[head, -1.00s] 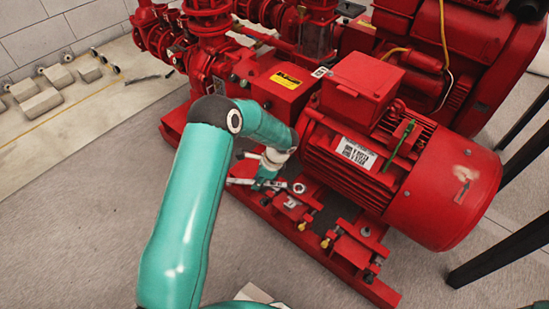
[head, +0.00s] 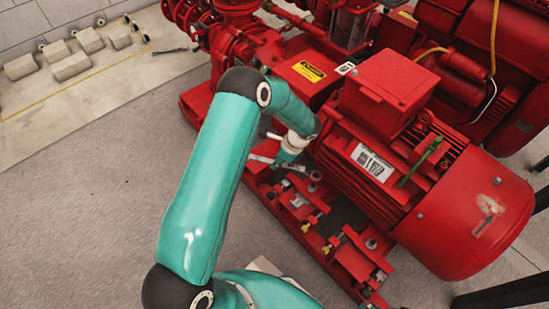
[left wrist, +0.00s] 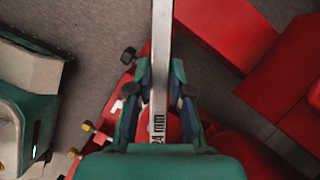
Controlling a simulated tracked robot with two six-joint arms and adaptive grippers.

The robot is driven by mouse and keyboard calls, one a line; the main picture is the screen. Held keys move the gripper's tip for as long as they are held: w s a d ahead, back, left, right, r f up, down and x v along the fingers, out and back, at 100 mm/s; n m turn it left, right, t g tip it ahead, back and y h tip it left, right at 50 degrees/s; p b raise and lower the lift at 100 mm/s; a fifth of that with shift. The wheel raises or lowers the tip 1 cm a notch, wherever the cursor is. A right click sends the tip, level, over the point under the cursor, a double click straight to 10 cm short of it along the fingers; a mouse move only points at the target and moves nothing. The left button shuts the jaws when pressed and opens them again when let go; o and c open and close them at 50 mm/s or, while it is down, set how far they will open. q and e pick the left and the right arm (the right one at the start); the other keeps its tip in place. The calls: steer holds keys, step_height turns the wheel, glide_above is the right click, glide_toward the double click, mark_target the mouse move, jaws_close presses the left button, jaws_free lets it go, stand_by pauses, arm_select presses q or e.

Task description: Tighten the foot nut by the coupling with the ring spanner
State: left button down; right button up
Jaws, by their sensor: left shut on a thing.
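My left gripper (head: 284,158) is shut on the grey ring spanner (head: 262,158) beside the near side of the red motor (head: 370,165). In the left wrist view, the spanner (left wrist: 158,105), marked 24 mm, runs straight between the fingers of the left gripper (left wrist: 160,85) and out past the top edge. In the head view its ring end (head: 315,176) is by the motor's lower edge, at the coupling end. I cannot make out the foot nut there, nor whether the ring is around it. My right gripper is not in view.
The red base frame (head: 345,262) carries brackets and bolts (head: 327,249) close by the gripper. A yellow-labelled red guard (head: 305,72) and pump pipework stand behind. Grey floor (head: 90,210) at left is clear; pale blocks (head: 68,66) lie by the wall.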

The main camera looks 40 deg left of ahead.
arm_select(q)
steer(key=shift+s+f+b, duration=0.15)
steer(key=shift+f+b, duration=1.9)
steer(key=shift+f, duration=0.45)
steer(key=shift+a, duration=0.1)
steer(key=shift+f+b, duration=0.15)
steer(key=shift+b, duration=0.2)
steer(key=shift+f, duration=0.35)
steer(key=shift+f+b, duration=0.75)
steer(key=shift+b, duration=0.1)
